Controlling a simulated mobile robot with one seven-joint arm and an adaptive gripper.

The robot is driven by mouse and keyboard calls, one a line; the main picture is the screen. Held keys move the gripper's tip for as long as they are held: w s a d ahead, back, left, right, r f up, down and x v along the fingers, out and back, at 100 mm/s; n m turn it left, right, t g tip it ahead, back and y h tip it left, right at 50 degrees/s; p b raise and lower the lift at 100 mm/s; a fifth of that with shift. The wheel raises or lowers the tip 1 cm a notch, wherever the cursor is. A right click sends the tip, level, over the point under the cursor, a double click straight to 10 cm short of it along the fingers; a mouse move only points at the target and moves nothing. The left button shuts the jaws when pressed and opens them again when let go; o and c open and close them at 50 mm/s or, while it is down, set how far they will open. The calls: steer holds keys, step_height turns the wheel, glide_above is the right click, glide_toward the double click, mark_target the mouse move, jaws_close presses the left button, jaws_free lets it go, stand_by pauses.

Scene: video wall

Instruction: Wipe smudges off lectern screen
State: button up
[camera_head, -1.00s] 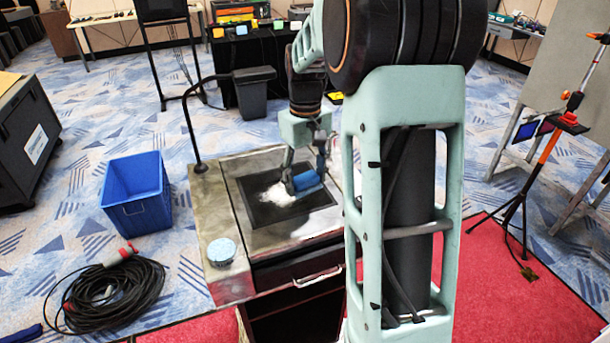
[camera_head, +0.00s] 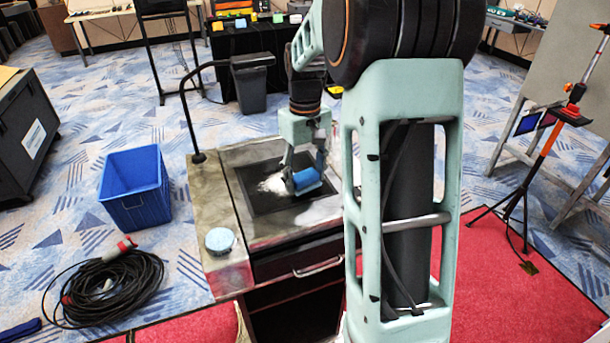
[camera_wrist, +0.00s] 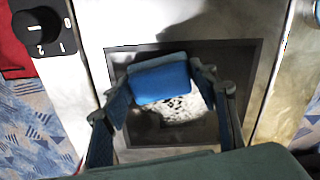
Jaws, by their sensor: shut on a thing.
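The lectern screen is a dark panel (camera_head: 262,204) set in the worn metal lectern top (camera_head: 238,153); it also shows in the wrist view (camera_wrist: 240,65). A white smudge patch (camera_head: 272,184) lies on the screen, and it shows as a speckled white area (camera_wrist: 186,107) in the wrist view. My gripper (camera_head: 300,180) is over the screen, shut on a blue block-shaped wiper (camera_wrist: 160,82). The wiper (camera_head: 306,180) is at the smudge's right edge in the head view. Whether its underside touches the screen is hidden.
A gooseneck lamp or microphone (camera_head: 187,110) rises at the lectern's back left. A round light-blue-topped knob (camera_head: 219,240) is at its front left. A blue bin (camera_head: 135,190) and coiled black cable (camera_head: 110,287) lie on the floor left. A tripod (camera_head: 530,200) stands right.

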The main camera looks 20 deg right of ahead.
steer(key=shift+f+b, duration=0.65)
steer(key=shift+f, duration=0.4)
steer(key=shift+r, duration=0.1)
